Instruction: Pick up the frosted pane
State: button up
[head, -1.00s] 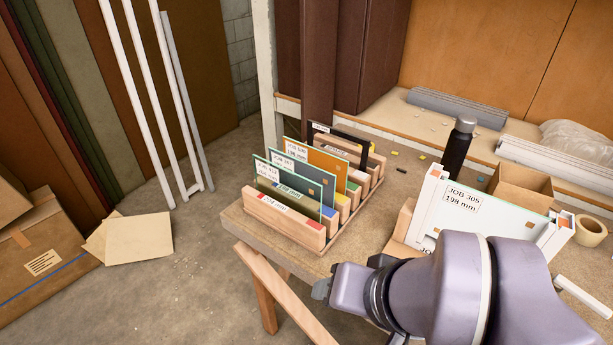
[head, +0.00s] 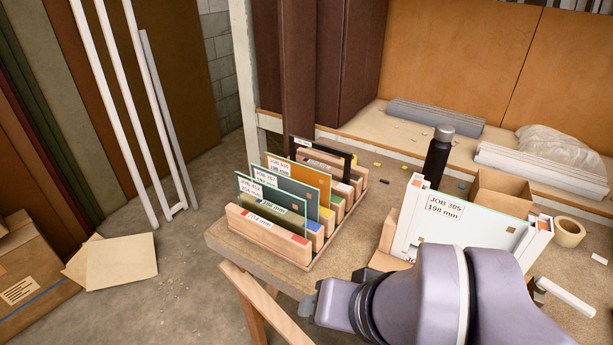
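A white pane (head: 470,228) labelled "JOB 305, 198 mm" stands in a white frame (head: 543,232) on the bench at the right. It is the palest pane in view, but I cannot tell for sure that it is frosted. A wooden rack (head: 262,238) left of it holds several upright panes: an olive-green one in front (head: 262,207), a grey one (head: 300,197), an orange one (head: 312,173) and a black-edged one at the back. My gripper (head: 308,299) shows only in part, low in front of the bench, apart from the rack. Its fingers are not clear.
A dark bottle (head: 437,158), an open cardboard box (head: 499,191) and a tape roll (head: 568,231) stand behind and right of the white frame. White profiles (head: 545,172) lie on the back shelf. Bare bench lies between rack and frame. My arm covers the bench's front right.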

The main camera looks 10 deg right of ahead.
aim_at(443, 218)
jog(key=z, duration=1.35)
